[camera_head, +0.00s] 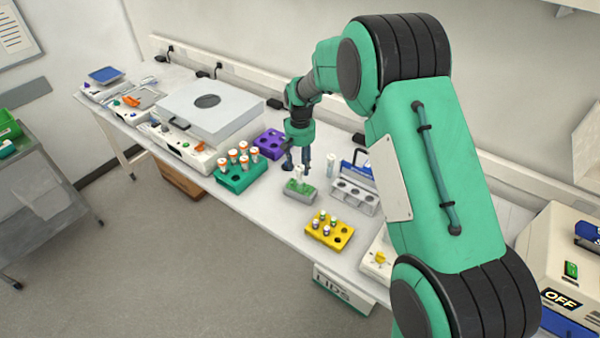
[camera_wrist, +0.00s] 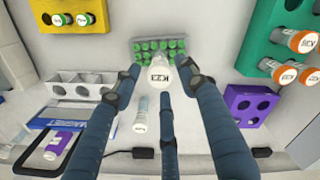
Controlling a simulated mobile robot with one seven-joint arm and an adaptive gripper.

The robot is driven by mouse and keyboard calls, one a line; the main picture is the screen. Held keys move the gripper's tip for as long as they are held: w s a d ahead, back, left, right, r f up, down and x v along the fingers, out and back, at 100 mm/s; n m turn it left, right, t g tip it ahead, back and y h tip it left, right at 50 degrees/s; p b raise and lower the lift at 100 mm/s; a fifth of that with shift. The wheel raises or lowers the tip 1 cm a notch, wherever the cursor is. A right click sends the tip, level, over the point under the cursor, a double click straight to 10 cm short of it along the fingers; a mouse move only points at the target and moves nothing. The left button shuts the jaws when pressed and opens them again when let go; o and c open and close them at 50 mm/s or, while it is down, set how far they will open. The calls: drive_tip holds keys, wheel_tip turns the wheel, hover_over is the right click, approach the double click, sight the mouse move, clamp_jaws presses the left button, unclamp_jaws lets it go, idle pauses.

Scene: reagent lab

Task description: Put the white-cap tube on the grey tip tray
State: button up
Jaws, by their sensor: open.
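The white-cap tube (camera_wrist: 160,73) stands between the spread fingers of my gripper (camera_wrist: 163,78) in the wrist view, its cap toward the camera. In the head view the tube (camera_head: 299,173) shows between the fingers of my gripper (camera_head: 299,168), at the back part of the grey tip tray (camera_head: 299,196). The tray (camera_wrist: 136,46) holds rows of green tips and sits just beyond the tube in the wrist view. My gripper is open, with gaps showing beside the cap. The tube's base is hidden, so its exact contact with the tray cannot be told.
Another pale-capped tube (camera_head: 331,161) stands behind the tray.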

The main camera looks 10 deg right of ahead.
drive_tip(key=shift+r, duration=2.25)
drive_tip(key=shift+s+d+r, duration=0.1)
drive_tip(key=shift+s+r, duration=0.05)
drive_tip(key=shift+r, duration=0.15)
drive_tip(key=s+d+r+t, duration=0.2)
drive_tip(key=s+r, duration=0.9)
drive_tip(key=s+d+r+t, duration=0.1)
drive_tip(key=s+d+r, duration=0.2)
drive_tip(key=s+r, duration=0.8)
drive_tip(key=s+d+r+t, duration=0.1)
drive_tip(key=s, duration=1)
drive_tip(key=s+d+r+t, duration=0.1)
drive_tip(key=s+r, duration=0.1)
drive_tip(key=s, duration=1)
drive_tip(key=shift+d+t, duration=0.15)
drive_tip(key=shift+t, duration=0.15)
